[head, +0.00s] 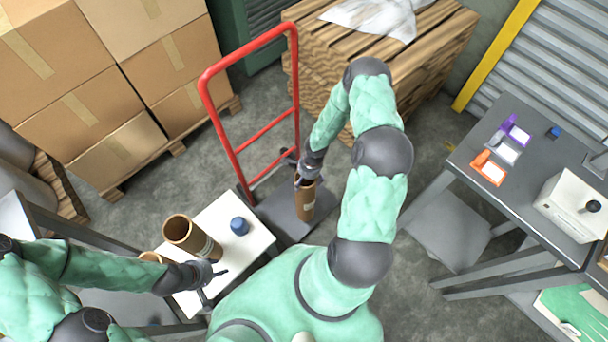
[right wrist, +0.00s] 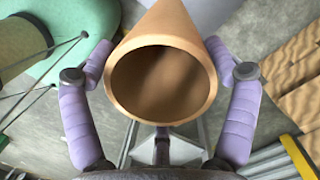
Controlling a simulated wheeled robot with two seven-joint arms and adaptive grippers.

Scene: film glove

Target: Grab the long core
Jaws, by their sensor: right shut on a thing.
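In the right wrist view the core's open round end (right wrist: 163,84) lies between the two purple padded fingers (right wrist: 160,105). My right gripper is shut on this core. I cannot tell whether its lower end touches the plate. A wider core (head: 208,246) stands on the white table, and another (head: 152,257) is partly hidden behind my left arm.
The red hand truck (head: 216,113) stands behind the held core. A blue cap (head: 239,226) sits on the white table (head: 229,207). Cartons (head: 75,115) are stacked at left, wooden boards (head: 440,50) at the back. A grey table (head: 465,155) with small items is at right.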

